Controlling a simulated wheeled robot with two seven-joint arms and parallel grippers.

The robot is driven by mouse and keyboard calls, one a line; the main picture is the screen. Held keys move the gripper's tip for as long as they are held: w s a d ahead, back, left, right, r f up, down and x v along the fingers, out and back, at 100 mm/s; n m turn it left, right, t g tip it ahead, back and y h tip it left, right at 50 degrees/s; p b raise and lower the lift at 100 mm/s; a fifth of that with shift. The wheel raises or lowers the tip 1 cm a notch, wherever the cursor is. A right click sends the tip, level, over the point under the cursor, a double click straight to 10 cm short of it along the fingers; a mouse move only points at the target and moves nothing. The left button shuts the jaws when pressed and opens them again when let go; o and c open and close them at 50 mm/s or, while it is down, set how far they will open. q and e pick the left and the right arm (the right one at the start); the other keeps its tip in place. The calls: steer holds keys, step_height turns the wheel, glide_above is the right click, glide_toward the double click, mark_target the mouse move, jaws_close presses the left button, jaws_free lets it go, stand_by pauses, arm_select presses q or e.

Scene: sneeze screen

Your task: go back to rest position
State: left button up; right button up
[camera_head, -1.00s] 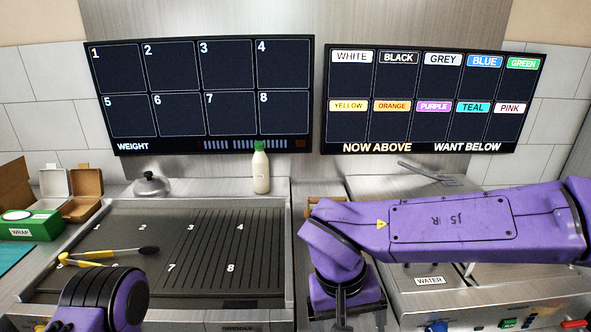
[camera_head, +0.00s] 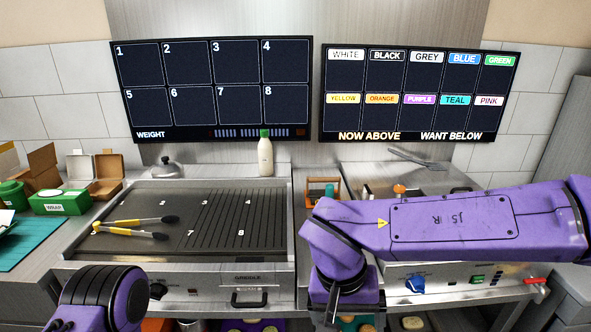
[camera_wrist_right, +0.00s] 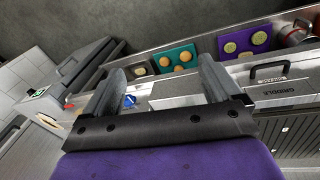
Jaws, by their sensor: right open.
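My right arm crosses the right half of the head view and bends down at its left end, in front of the counter. My right gripper (camera_wrist_right: 163,88) shows in the right wrist view with its two grey fingers wide apart and nothing between them. Its fingers overlap the counter front in that view; I cannot tell the exact distance. Only a purple and black part of my left arm shows at the lower left of the head view; its gripper is not in view.
The griddle (camera_head: 219,268) has yellow-handled tongs (camera_head: 130,232) on it. A bottle (camera_head: 265,157) and a domed lid (camera_head: 166,168) stand behind. A green wrap box (camera_head: 60,203) is at left. Shelves under the counter hold coloured trays (camera_wrist_right: 182,60). Screens (camera_head: 218,90) hang behind.

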steer(key=w+d+f+m+t+h, duration=0.3)
steer(key=w+d+f+m+t, duration=0.3)
steer(key=w+d+f+m, duration=0.15)
steer(key=s+d+f+m+t, duration=0.15)
steer(key=d+f, duration=0.25)
steer(key=f, duration=0.9)
steer(key=s+d+f+n+g, duration=0.1)
steer(key=s+d+f, duration=0.2)
steer(key=s+f, duration=0.2)
steer(key=s+d+f+n+g+y+b, duration=0.1)
steer(key=s+d+f+g, duration=0.1)
steer(key=s+f, duration=0.4)
steer(key=s+d+f+n+g, duration=0.1)
steer(key=s+d+f, duration=0.4)
steer(key=s, duration=0.8)
steer(key=shift+s+f+n+g+y+b, duration=0.15)
steer(key=shift+f+n+g+y+b, duration=0.2)
steer(key=shift+f+n, duration=0.2)
